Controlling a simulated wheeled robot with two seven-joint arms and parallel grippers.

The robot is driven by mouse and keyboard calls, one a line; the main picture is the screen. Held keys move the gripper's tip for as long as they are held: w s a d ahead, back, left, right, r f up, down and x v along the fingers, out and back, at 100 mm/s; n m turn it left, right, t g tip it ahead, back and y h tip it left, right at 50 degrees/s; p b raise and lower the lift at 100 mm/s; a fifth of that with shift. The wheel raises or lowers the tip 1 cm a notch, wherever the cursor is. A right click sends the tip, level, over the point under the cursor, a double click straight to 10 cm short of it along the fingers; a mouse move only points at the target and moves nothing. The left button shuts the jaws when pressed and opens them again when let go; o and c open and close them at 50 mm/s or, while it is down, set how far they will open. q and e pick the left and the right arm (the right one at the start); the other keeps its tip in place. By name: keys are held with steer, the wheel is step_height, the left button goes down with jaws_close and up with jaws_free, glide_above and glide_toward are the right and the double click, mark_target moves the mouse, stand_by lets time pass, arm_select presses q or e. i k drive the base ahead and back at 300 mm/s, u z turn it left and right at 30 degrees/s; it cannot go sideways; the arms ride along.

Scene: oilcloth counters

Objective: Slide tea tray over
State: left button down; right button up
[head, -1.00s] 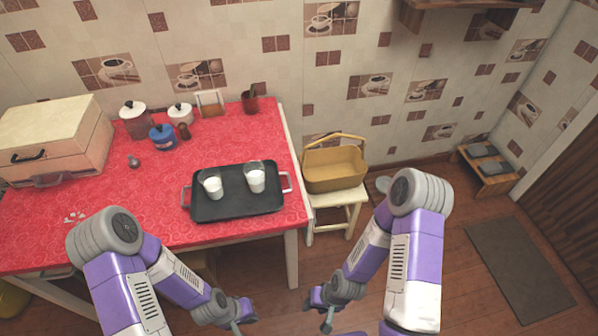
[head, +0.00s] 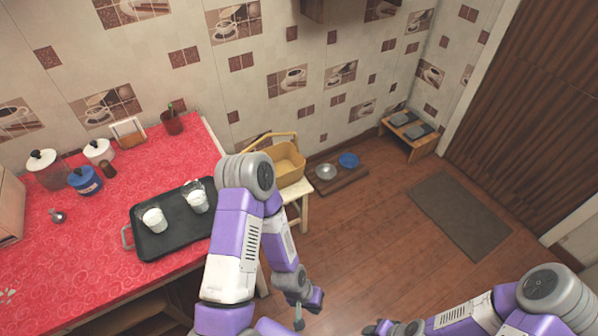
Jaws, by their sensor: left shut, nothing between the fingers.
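The dark tea tray (head: 166,239) lies on the red-clothed table (head: 85,270), near its right edge. It holds two glasses with white contents, one at the left (head: 154,220) and one at the right (head: 198,202). My left arm hides the tray's right end and its handle there. My left gripper (head: 298,319) hangs low over the floor, right of the table and apart from the tray. It is shut and empty. Of my right arm, only the upper links and part of the wrist show at the bottom right; its fingers are below the frame.
Jars, a blue pot (head: 86,181) and a red-brown cup (head: 171,123) stand at the table's back. Two bowls lie on a floor board (head: 338,180). Open floor and a mat (head: 460,214) are at right.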

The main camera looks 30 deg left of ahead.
mark_target(186, 227)
steer(key=z, duration=0.3)
steer(key=i, duration=1.45)
steer(key=u, duration=2.7)
